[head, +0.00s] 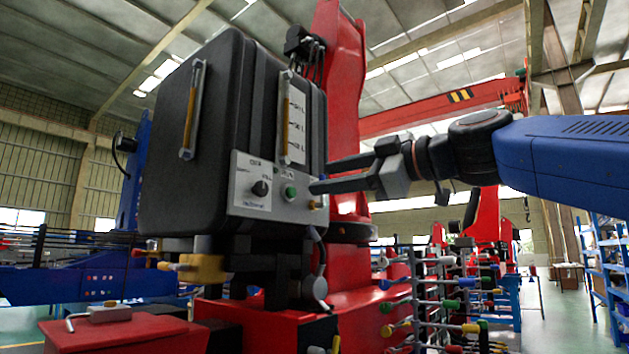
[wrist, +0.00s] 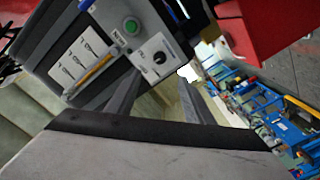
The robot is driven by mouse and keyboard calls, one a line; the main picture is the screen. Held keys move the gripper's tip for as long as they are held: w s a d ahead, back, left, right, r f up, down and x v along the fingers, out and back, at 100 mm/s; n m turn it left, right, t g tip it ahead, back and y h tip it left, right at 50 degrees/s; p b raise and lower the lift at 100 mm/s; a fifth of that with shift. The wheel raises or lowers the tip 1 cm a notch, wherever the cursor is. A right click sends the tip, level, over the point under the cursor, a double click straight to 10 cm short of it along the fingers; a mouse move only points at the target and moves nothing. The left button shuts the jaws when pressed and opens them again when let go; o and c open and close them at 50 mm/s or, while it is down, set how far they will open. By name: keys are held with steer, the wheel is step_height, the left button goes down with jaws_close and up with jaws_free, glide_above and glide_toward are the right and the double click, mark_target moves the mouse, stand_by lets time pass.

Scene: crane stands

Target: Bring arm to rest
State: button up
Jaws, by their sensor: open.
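My gripper (head: 322,175) reaches in from the right in the head view, its two fingers apart and nothing visible between them. Its tips are close to the right side of a grey control panel (head: 251,204) on a large black case (head: 187,130); whether they touch it I cannot tell. The panel has a black knob (head: 261,188) and a green button (head: 290,192). In the wrist view my gripper (wrist: 160,77) shows two spread fingers, with the knob (wrist: 159,58) and green button (wrist: 131,26) beyond them. My blue arm extends to the right edge of the head view.
A red crane column (head: 342,110) stands behind the case. Below my gripper is a rack of levers with coloured handles (head: 455,306). A red block (head: 125,333) is at lower left. Blue shelves (head: 607,262) stand at far right. Open floor (head: 550,315) shows at lower right.

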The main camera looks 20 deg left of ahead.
steer(key=shift+s+d, duration=0.2)
steer(key=shift+d, duration=0.35)
steer(key=d+f+m+t+h, duration=0.1)
steer(key=d+f+m+h, duration=0.25)
steer(key=d+f, duration=0.55)
steer(key=d+f+m+h, duration=0.3)
steer(key=d+f+m, duration=0.15)
steer(key=f, duration=0.85)
steer(key=d+f+m+t+h, duration=0.1)
steer(key=d+f+m+h, duration=0.25)
steer(key=d+f, duration=0.55)
steer(key=s+d+f+m+g+h, duration=0.1)
steer(key=s+d+f, duration=0.4)
steer(key=f, duration=0.6)
steer(key=s+d+f+m+g+h, duration=0.1)
steer(key=s+d+f+m+h, duration=0.2)
steer(key=f, duration=0.9)
steer(key=s+d+f+m+g+h, duration=0.1)
steer(key=s+d+f+m+h, duration=0.2)
steer(key=s+d+f+m, duration=0.4)
steer(key=s+d+f, duration=0.1)
steer(key=d+f, duration=0.3)
steer(key=shift+s+d+f, duration=0.15)
steer(key=shift+d+f, duration=0.1)
steer(key=shift+d, duration=0.1)
